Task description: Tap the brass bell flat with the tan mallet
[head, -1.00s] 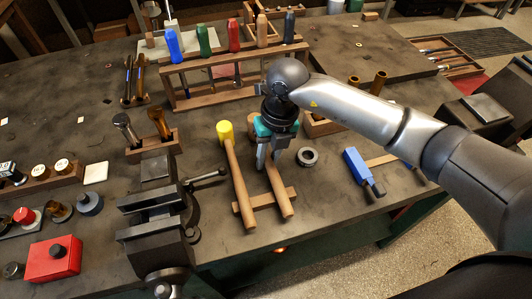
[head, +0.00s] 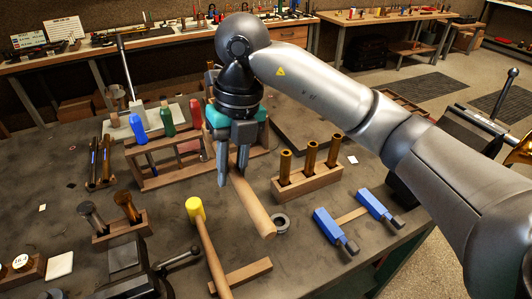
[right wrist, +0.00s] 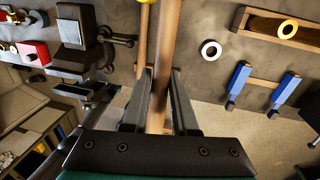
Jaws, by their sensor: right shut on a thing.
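My right gripper (head: 232,178) is shut on the wooden handle of the tan mallet (head: 256,210) and holds it up above the bench. In the right wrist view the handle (right wrist: 161,45) runs between the two fingers (right wrist: 163,75). The mallet's head is hidden behind my gripper in the head view. A brass-coloured piece (head: 521,150), perhaps the bell, is cut off at the right edge of the head view. My left gripper is not in view.
A yellow-headed mallet (head: 196,208) leans on a wooden rest (head: 240,278). A metal ring (head: 281,224), blue-handled tools (head: 334,230) and a block of brass tubes (head: 306,185) are nearby. A tool rack (head: 150,182) stands behind; a vise (head: 125,262) is at lower left.

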